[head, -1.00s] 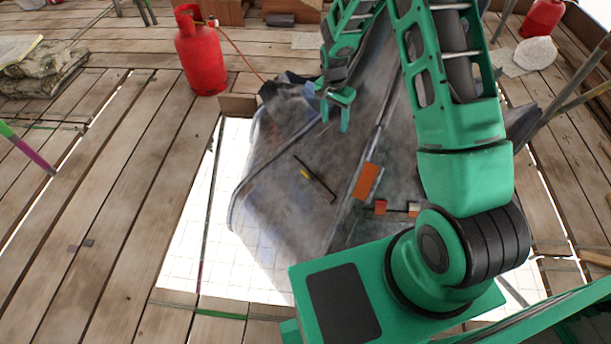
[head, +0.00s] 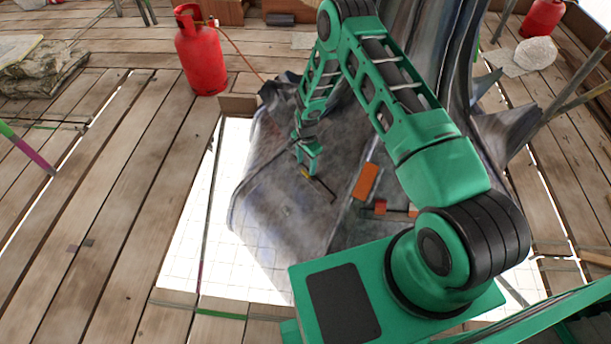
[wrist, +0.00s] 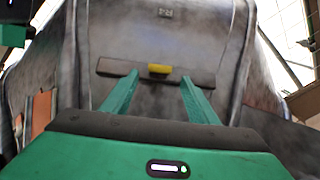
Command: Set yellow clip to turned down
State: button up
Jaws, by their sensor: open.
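The yellow clip (wrist: 159,70) sits on a dark horizontal bar (wrist: 190,77) on the grey metal face of the spire. In the wrist view my gripper (wrist: 158,82) is open, with one green finger on each side of the clip and no contact visible. In the head view my gripper (head: 306,172) is at the upper left end of the dark bar (head: 326,193). It partly covers the yellow clip (head: 304,172) there. Whether the fingertips touch the bar cannot be told.
An orange block (head: 366,182) and smaller red-orange pieces (head: 380,207) are on the spire's sheet to the right of the bar. A red gas bottle (head: 199,52) stands on the planks at the back left. An open gap (head: 228,200) borders the spire.

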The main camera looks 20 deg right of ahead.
aim_at(306, 174)
notch_tip(306, 174, down, 8)
dwell(0.4)
jog(key=shift+c, duration=0.6)
jog(key=c, duration=0.9)
